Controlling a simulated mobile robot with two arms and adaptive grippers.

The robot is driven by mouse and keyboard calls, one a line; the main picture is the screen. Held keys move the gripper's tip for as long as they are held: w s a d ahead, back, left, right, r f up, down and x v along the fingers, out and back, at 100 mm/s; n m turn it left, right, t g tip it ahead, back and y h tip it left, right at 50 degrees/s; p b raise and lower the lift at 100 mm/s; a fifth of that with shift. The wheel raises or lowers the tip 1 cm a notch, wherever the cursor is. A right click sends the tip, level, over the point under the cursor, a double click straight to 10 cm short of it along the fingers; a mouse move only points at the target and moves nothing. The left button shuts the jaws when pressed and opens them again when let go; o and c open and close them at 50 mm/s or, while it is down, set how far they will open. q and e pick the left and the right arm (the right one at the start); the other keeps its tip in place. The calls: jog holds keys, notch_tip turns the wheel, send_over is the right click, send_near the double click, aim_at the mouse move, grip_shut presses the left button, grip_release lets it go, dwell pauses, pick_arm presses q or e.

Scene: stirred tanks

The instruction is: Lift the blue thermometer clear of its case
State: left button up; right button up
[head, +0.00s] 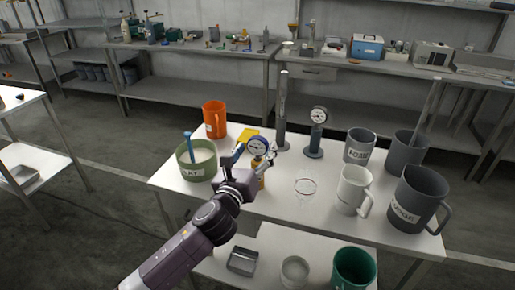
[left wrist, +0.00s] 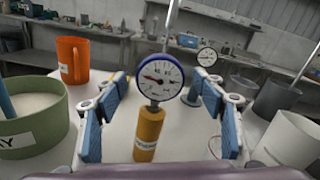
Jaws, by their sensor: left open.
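The blue thermometer has a round white dial with a blue rim (head: 259,146), which also shows in the left wrist view (left wrist: 160,78). Its lower part is hidden inside an upright orange-yellow case (left wrist: 148,134) with a label; a little of the case shows in the head view (head: 261,181). My left gripper (left wrist: 160,108) is open, with one blue-padded finger on each side of the thermometer and case. Gaps show on both sides, so neither finger touches them. My right gripper is not in view.
A green pot of white material (head: 197,163) and an orange mug (head: 214,119) stand left. A grey-rimmed gauge (head: 318,117) and metal cylinder (head: 282,110) stand behind. A glass (head: 305,187), white jug (head: 352,187) and grey jugs (head: 419,196) stand right.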

pick_arm(q)
jog(key=shift+x, duration=0.9)
jog(key=c, duration=1.2)
jog(key=shift+c, duration=0.6)
jog(key=shift+r, duration=0.15)
